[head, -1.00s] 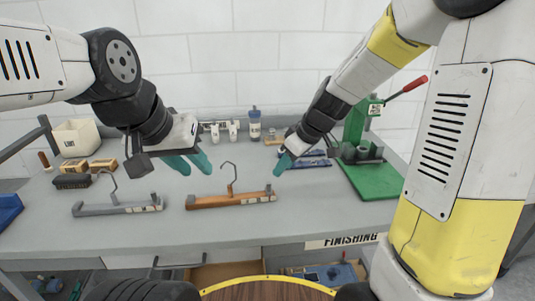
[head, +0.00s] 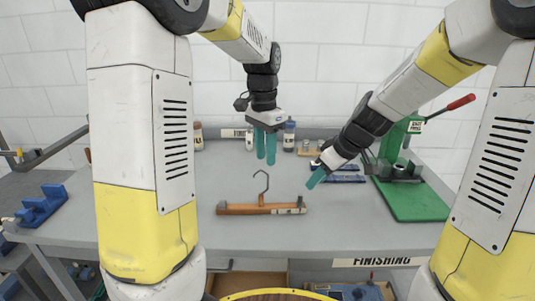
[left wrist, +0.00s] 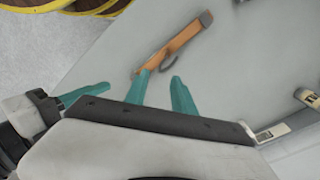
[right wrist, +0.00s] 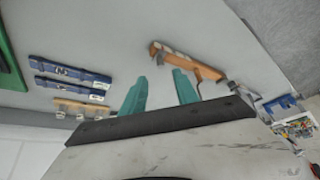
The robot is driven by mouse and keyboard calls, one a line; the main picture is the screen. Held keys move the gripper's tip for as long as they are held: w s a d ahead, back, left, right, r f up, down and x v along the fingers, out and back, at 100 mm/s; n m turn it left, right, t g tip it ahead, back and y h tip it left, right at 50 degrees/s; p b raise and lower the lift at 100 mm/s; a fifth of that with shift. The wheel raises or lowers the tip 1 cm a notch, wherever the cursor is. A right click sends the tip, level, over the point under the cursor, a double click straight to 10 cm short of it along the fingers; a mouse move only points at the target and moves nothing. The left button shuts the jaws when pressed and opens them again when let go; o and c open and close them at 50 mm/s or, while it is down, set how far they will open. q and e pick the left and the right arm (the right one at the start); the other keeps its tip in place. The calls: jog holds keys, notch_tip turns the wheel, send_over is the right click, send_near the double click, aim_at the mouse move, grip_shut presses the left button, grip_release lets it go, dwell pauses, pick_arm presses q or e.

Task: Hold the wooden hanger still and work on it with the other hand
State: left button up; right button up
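The wooden hanger (head: 240,209) lies on the grey bench, its metal hook (head: 261,182) standing up and a pale label at its right end. It also shows in the left wrist view (left wrist: 176,43) and the right wrist view (right wrist: 185,59). My left gripper (head: 265,146) points down above and behind the hanger, its teal fingers apart and empty. My right gripper (head: 316,179) is tilted beyond the hanger's right end, apart from it. Its fingers are spread and empty in the right wrist view (right wrist: 160,90).
A green press (head: 412,205) with a red lever stands at the right. Blue holders (head: 345,178) lie behind my right gripper. Bottles (head: 289,136) stand along the back. A blue fixture (head: 42,205) is at far left. The bench in front of the hanger is clear.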

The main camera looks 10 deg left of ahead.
pick_arm(q)
jog(key=shift+w+d+f, duration=0.2)
jog(key=shift+w+f, duration=0.15)
jog(key=shift+f, duration=0.15)
notch_tip(320, 180, down, 8)
jog(key=shift+r, duration=0.25)
jog(key=shift+c, duration=0.2)
grip_shut()
dwell(1.0)
